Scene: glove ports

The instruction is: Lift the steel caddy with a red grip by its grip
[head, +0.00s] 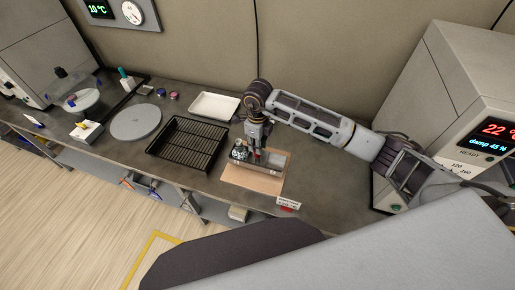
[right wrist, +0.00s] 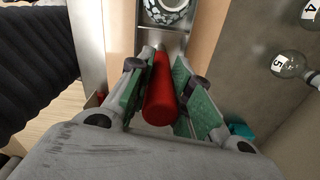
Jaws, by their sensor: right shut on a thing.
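The steel caddy (head: 277,166) is a shallow metal tray on a tan board (head: 250,181) on the bench. Its red grip (right wrist: 160,90) is a round bar running between my right fingers in the right wrist view. My right gripper (head: 256,151) reaches down over the caddy and is shut on the red grip, with a green-padded finger on either side. A round black-and-white patterned thing (right wrist: 166,12) sits in one end of the caddy. I cannot tell whether the caddy touches the board. My left gripper is not in view.
A black slatted rack (head: 188,144), a white tray (head: 214,106) and a grey disc (head: 136,121) are left of the caddy. A grey cabinet with a red display (head: 497,131) stands right. A small label sign (head: 288,203) is at the bench's front edge.

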